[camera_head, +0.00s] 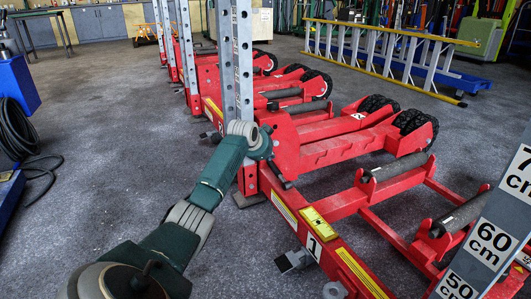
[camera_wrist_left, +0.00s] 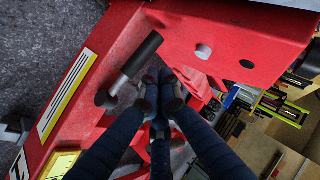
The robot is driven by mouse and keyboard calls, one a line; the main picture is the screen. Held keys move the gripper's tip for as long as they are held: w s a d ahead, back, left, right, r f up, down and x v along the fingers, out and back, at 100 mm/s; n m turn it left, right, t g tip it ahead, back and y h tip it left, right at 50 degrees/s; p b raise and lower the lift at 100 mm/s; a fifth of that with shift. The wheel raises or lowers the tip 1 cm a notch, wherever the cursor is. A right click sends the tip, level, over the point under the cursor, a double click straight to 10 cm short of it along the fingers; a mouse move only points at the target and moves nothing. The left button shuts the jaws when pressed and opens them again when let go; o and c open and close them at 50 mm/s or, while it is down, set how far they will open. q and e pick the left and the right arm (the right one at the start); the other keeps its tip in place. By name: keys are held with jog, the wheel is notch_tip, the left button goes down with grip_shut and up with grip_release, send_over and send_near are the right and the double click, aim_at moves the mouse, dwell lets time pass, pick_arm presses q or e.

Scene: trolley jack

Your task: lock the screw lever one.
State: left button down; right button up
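The screw lever, a short dark rod (camera_wrist_left: 139,56), sits on the red trolley jack (camera_wrist_left: 222,35) in the left wrist view, with a dark round end at its lower left. In the head view a dark rod end (camera_head: 285,183) shows below my left gripper (camera_head: 266,143), beside the grey upright post of jack 1. In the wrist view my left gripper (camera_wrist_left: 160,92) has its dark fingers beside the lever, on its right side. The fingertips are close together. I cannot tell whether they touch the lever or are shut. My right gripper is not in view.
The label 1 (camera_head: 314,247) is on the jack's red beam. Grey rollers (camera_head: 397,167) lie across the frame. More red jacks (camera_head: 300,90) stand behind. A grey height scale (camera_head: 487,245) is at lower right. A black hose (camera_head: 17,132) lies at left. The floor between is clear.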

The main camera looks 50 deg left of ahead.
pick_arm(q)
jog(key=shift+v, duration=2.65)
